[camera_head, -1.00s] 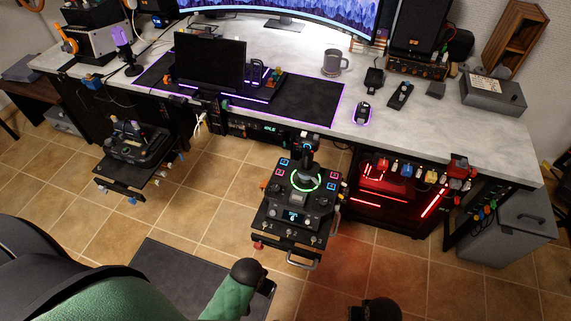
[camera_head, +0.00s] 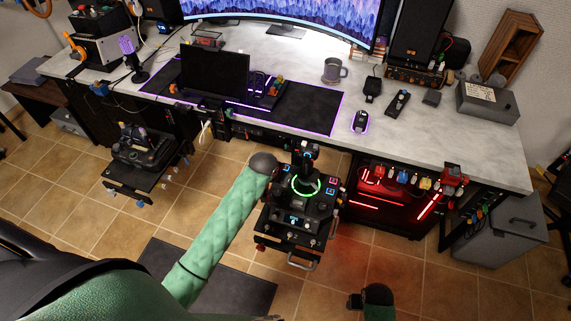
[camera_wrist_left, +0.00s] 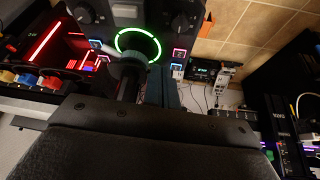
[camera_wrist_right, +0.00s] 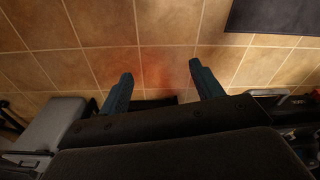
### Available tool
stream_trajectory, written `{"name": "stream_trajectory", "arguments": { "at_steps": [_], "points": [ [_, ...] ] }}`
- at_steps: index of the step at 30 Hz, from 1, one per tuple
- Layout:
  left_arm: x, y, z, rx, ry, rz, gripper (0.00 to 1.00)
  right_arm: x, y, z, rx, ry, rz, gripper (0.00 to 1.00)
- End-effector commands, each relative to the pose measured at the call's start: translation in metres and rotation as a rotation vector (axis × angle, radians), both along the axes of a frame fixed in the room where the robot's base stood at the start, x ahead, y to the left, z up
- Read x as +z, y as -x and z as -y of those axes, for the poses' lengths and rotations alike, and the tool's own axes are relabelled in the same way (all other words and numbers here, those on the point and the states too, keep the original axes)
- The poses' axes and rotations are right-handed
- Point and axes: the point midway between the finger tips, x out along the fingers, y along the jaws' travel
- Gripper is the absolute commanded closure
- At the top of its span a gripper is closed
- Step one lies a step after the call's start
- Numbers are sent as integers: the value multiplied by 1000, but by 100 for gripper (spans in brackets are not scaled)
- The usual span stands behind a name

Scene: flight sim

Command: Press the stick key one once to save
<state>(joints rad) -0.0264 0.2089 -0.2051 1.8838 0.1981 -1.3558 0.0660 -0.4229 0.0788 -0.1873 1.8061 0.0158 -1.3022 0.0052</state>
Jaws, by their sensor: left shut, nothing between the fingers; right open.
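The joystick unit stands on a low mount in front of the desk. Its black base (camera_head: 298,219) carries a green lit ring (camera_head: 306,187), lit square keys and knobs. The dark stick (camera_head: 306,160) rises from the ring. In the left wrist view the green ring (camera_wrist_left: 138,43) and a pink square key (camera_wrist_left: 179,53) show clearly. I cannot read which key is key one. My left gripper (camera_head: 278,160) is shut and empty, just left of the stick; its fingers (camera_wrist_left: 150,82) partly cover the base. My right gripper (camera_wrist_right: 160,75) is open and empty over the floor.
A red-lit case (camera_head: 385,200) stands right of the joystick. A second control unit (camera_head: 140,148) sits at left. Tiled floor is open in front.

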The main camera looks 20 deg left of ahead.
Motion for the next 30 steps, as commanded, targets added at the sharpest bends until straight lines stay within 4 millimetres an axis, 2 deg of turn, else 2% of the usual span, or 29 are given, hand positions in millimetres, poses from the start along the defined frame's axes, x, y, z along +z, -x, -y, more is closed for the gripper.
{"name": "stream_trajectory", "arguments": {
  "at_steps": [1, 3, 5, 7, 9, 12, 15, 18, 21, 25, 30],
  "points": [
    [15, -24, -7, 14, 19, 6, 100, -11, 3, 3, 1, 8, -17, 35],
    [26, -53, -13, 45, 68, 2, 100, -35, 9, 8, 2, 18, -34, 35],
    [31, -76, -20, 86, 124, -12, 100, -60, 18, 14, 4, 26, -50, 35],
    [33, -102, -27, 159, 215, -43, 100, -94, 33, 21, 5, 36, -64, 35],
    [30, -120, -33, 252, 322, -87, 100, -127, 50, 29, 7, 43, -70, 35],
    [18, -138, -40, 421, 490, -171, 100, -171, 79, 39, 9, 49, -64, 35],
    [3, -145, -43, 612, 659, -268, 100, -205, 103, 47, 11, 47, -37, 35],
    [-8, -149, -43, 797, 805, -363, 100, -227, 119, 52, 13, 42, 0, 35],
    [-15, -151, -42, 963, 923, -445, 100, -240, 127, 54, 15, 33, 45, 35],
    [-17, -153, -40, 1127, 1029, -525, 100, -246, 127, 54, 16, 23, 97, 35],
    [-17, -155, -39, 1234, 1084, -570, 100, -246, 122, 53, 16, 17, 130, 35]
  ]
}}
